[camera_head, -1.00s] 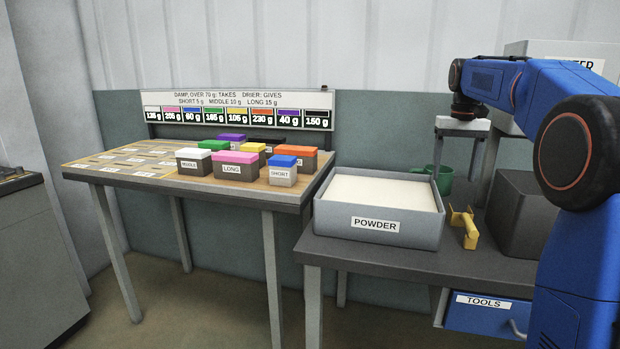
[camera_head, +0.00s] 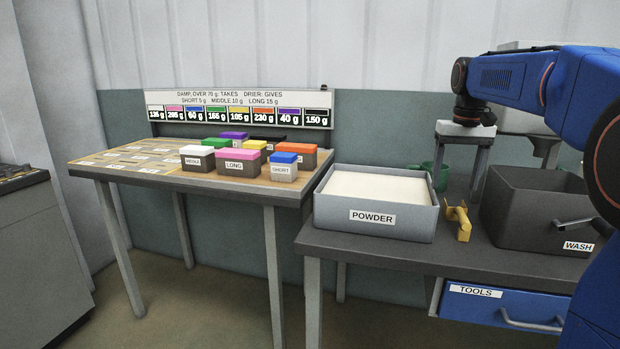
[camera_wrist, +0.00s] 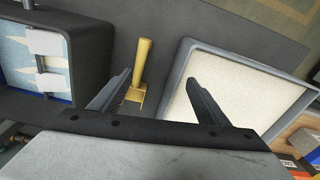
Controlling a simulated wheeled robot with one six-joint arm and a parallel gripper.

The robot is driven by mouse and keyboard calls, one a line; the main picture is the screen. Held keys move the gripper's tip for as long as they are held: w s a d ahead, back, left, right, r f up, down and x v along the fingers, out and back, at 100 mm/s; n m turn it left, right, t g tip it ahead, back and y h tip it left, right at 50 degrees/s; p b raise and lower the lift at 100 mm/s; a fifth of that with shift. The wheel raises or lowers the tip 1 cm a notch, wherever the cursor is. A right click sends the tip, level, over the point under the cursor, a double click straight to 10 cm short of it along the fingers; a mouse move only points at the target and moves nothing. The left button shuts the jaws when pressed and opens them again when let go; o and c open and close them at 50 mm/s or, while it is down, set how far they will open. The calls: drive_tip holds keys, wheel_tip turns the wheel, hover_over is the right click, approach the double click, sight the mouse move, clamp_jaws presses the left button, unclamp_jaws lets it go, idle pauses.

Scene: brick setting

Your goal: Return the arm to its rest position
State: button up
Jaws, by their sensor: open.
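My blue arm (camera_head: 525,85) reaches in from the right in the head view. My gripper (camera_head: 457,190) hangs fingers down, above the rear of the bench, behind the yellow scoop-like piece and right of the powder tray. In the wrist view its two fingers (camera_wrist: 158,80) are spread apart with nothing held between them. The yellow piece (camera_wrist: 141,70) shows beyond and between the fingers, apart from them as far as I can tell.
The powder tray (camera_head: 328,215) stands left of the yellow piece (camera_head: 457,222); the dark wash box (camera_head: 530,225) stands right of it. A green mug (camera_head: 441,177) is partly hidden behind the gripper. Several lidded blocks sit on the left table (camera_head: 160,180).

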drive_tip(key=s+a+f+t, duration=0.1)
drive_tip(key=s+a+f, duration=0.2)
drive_tip(key=s+f, duration=0.4)
drive_tip(key=s+a+f+n+t, duration=0.1)
drive_tip(key=s+f, duration=0.6)
drive_tip(key=s, duration=0.9)
drive_tip(key=s+a+f+t, duration=0.2)
drive_tip(key=s+a+f, duration=0.2)
drive_tip(key=s+f, duration=0.3)
drive_tip(key=s, duration=0.5)
drive_tip(key=shift+a+n, duration=0.3)
